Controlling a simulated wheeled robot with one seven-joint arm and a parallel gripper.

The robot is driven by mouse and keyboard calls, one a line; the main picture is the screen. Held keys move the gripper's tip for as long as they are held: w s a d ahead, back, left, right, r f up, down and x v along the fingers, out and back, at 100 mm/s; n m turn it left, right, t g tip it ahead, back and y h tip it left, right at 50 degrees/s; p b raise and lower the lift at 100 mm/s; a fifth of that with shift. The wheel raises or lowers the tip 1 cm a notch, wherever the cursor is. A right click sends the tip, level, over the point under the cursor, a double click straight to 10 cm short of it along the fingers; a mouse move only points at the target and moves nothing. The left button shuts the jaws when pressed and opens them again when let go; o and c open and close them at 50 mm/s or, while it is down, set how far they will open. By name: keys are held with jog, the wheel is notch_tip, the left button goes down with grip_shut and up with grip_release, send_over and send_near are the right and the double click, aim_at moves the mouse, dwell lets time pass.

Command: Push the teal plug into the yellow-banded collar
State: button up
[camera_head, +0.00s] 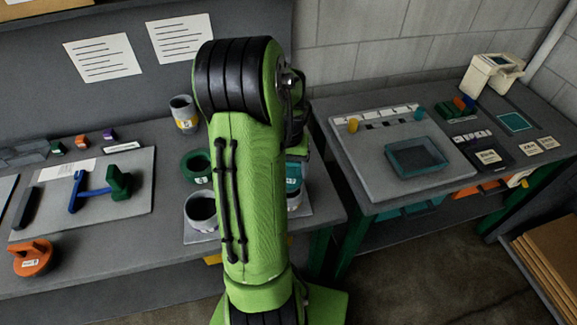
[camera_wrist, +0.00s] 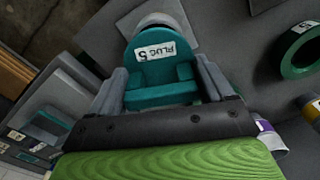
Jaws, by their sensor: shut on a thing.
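The teal plug (camera_wrist: 158,68), labelled "PLUG 5", is held between the two fingers of my gripper (camera_wrist: 160,88). In the head view, a teal part (camera_head: 293,172) shows just right of my arm. A grey cylinder (camera_wrist: 152,20) shows just past the plug in the wrist view; I cannot tell its band colour or whether the plug touches it. A grey collar with a yellow band (camera_head: 184,112) stands upright at the back of the left bench. My arm hides the gripper in the head view.
A green ring (camera_head: 196,166) and an open grey collar (camera_head: 201,210) stand left of my arm. A tray with blue and green parts (camera_head: 137,205) and an orange knobbed piece (camera_head: 33,258) lie further left. A teal bin (camera_head: 416,158) sits on the right bench.

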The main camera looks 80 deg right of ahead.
aim_at(288, 174)
jog(key=shift+f, duration=0.15)
jog(key=shift+f+b, duration=1.65)
jog(key=shift+f, duration=0.1)
jog(key=shift+f, duration=0.15)
jog(key=o, duration=1.2)
notch_tip(288, 174, up, 16)
jog(key=p, duration=0.3)
jog(key=shift+f, duration=0.1)
